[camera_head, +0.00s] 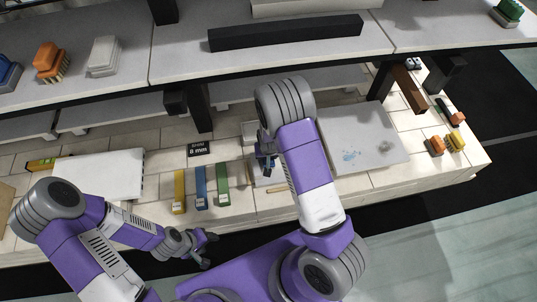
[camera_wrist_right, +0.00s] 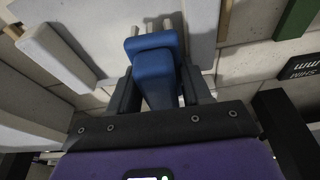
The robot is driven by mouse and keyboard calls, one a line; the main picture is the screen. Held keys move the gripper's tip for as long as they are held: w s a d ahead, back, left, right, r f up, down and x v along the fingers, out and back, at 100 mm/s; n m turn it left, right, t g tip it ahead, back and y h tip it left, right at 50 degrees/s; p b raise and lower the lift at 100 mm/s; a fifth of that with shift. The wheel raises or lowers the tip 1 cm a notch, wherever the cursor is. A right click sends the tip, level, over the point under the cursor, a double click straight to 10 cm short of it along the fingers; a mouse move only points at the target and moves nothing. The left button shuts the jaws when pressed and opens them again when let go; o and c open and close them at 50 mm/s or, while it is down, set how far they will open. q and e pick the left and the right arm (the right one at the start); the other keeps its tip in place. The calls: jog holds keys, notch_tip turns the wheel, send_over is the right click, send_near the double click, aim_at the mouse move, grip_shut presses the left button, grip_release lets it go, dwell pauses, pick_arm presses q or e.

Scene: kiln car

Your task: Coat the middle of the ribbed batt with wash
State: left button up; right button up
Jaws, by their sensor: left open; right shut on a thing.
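My right gripper (camera_head: 265,160) is shut on a blue block-shaped tool (camera_wrist_right: 152,62), which shows between its fingers in the right wrist view. Pale rods show just beyond the tool; I cannot tell whether they belong to it. A grey slab (camera_head: 345,125) with blue smudges and a pale patch lies right of my right forearm. A white slab (camera_head: 110,170) lies at the left. I cannot make out ribs on either slab, so I cannot tell which is the ribbed batt. My left gripper (camera_head: 208,248) is open and empty near the front edge. No wash container can be identified.
Yellow (camera_head: 179,192), blue (camera_head: 200,188) and green (camera_head: 222,185) bars lie beside a black sign (camera_head: 201,148). Dark posts (camera_head: 197,108) carry an upper deck holding a black beam (camera_head: 285,33) and an orange brush (camera_head: 46,56). Orange and yellow pieces (camera_head: 455,141) lie far right.

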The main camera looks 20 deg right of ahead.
jog(key=shift+s+d+b, duration=0.15)
jog(key=shift+s+d, duration=0.1)
jog(key=shift+d, duration=0.6)
jog(key=shift+s+d+b, duration=0.1)
jog(key=shift+s+d, duration=0.15)
jog(key=shift+d, duration=0.55)
jog(key=shift+s+d+b, duration=0.15)
jog(key=shift+s+d, duration=0.1)
jog(key=shift+d, duration=0.6)
jog(key=shift+s+d, duration=0.2)
jog(key=shift+d, duration=0.35)
jog(key=shift+s+d, duration=0.15)
jog(key=shift+d, duration=0.35)
jog(key=shift+a, duration=0.1)
jog(key=shift+r+p, duration=0.3)
jog(key=shift+r, duration=0.3)
jog(key=shift+s+d+b, duration=0.2)
jog(key=shift+d, duration=0.55)
jog(key=shift+s+d+b, duration=0.15)
jog(key=shift+s+d, duration=0.05)
jog(key=shift+d, duration=0.55)
